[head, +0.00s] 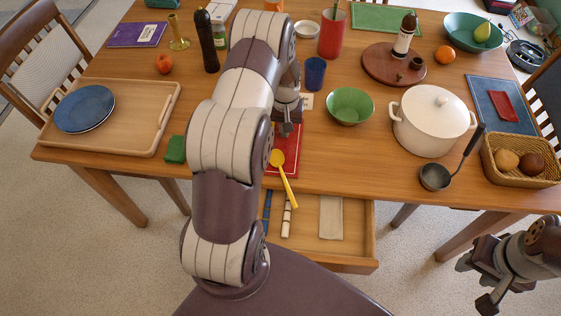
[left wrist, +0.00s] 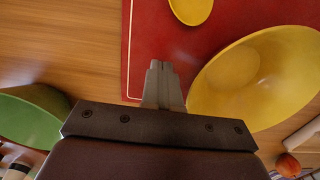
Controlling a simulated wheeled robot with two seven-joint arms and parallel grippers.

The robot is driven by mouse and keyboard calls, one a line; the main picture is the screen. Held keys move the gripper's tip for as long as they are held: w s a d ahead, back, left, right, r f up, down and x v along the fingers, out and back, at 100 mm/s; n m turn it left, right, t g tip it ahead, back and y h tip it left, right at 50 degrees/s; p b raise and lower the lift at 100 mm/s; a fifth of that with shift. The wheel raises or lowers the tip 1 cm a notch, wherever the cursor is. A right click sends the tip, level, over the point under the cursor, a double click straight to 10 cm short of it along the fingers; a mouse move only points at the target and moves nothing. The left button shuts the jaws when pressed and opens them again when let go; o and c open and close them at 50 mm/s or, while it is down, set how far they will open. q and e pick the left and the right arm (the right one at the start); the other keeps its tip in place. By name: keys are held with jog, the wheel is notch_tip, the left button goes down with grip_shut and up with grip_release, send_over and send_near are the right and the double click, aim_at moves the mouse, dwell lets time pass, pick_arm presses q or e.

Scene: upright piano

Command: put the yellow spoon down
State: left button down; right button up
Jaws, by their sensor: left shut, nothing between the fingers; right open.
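The yellow spoon (head: 277,158) lies with its bowl on the red mat (head: 292,158). Its handle points toward me and extends past the table's front edge, over the open drawer. In the left wrist view the spoon's bowl (left wrist: 190,8) shows at the top edge on the red mat (left wrist: 160,30). My left gripper (head: 286,130) is shut and empty, above the mat and just beyond the spoon's bowl; its fingers also show in the left wrist view (left wrist: 158,70). My right gripper (head: 476,283) is open and empty at lower right, away from the table.
A yellow bowl (left wrist: 230,85) is beside my left fingers, hidden by my arm in the head view. A green bowl (head: 350,106) and white pot (head: 432,120) stand to the right. The drawer (head: 358,225) is open. A green block (head: 175,149) and wooden tray (head: 150,120) are left.

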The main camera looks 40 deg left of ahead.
aim_at(280, 169)
pick_arm(q)
jog(key=s+d, duration=0.1)
jog(key=s, duration=0.2)
jog(key=s+d+p, duration=0.1)
jog(key=s+d, duration=0.1)
jog(key=s, duration=0.1)
jog(key=s+d+p, duration=0.1)
jog(key=s+d, duration=0.1)
jog(key=s, duration=0.1)
jog(key=shift+s+r, duration=0.15)
jog(key=shift+r, duration=0.05)
jog(key=shift+s+d+f+p, duration=0.15)
jog(key=shift+s+f+p, duration=0.1)
jog(key=shift+p, duration=0.15)
jog(key=shift+f+b, duration=0.3)
jog(key=shift+f, duration=0.35)
jog(key=shift+d, duration=0.1)
jog(key=shift+s, duration=0.1)
